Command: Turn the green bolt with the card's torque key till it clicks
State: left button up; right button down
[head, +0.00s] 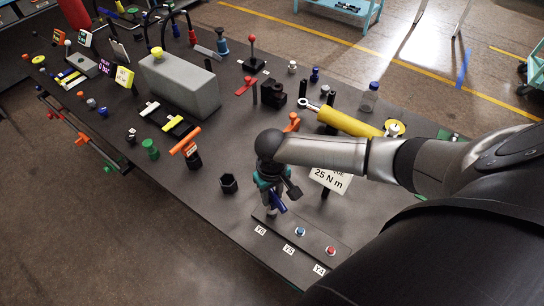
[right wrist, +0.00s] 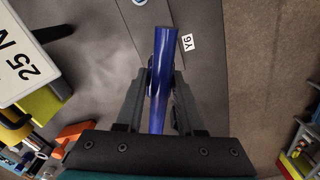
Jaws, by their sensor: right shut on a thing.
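My right gripper (head: 276,200) is shut on a blue key (head: 279,205), near the Y6 end of a dark plate (head: 316,245). In the right wrist view, the blue key (right wrist: 162,80) runs lengthwise between my right fingers (right wrist: 162,85), close to the Y6 label (right wrist: 187,42). No green bolt shows; the spot by Y6 is behind the gripper and key. I cannot tell whether the key touches a bolt. A blue bolt (head: 300,231) and a red bolt (head: 331,251) stand on the plate. A white card (head: 330,180) reads "25 N m", its upper part hidden by my arm.
An orange key (head: 186,141), a yellow key (head: 173,124) and a white key (head: 150,108) are left of the gripper. A black hex piece (head: 229,183) is close by on its left. A yellow cylinder (head: 345,121) lies behind my arm. The left front tabletop is mostly clear.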

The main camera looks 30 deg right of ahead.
jog(key=shift+m+p, duration=0.5)
jog(key=shift+m, duration=0.1)
dwell(0.4)
jog(key=shift+r, duration=3.05)
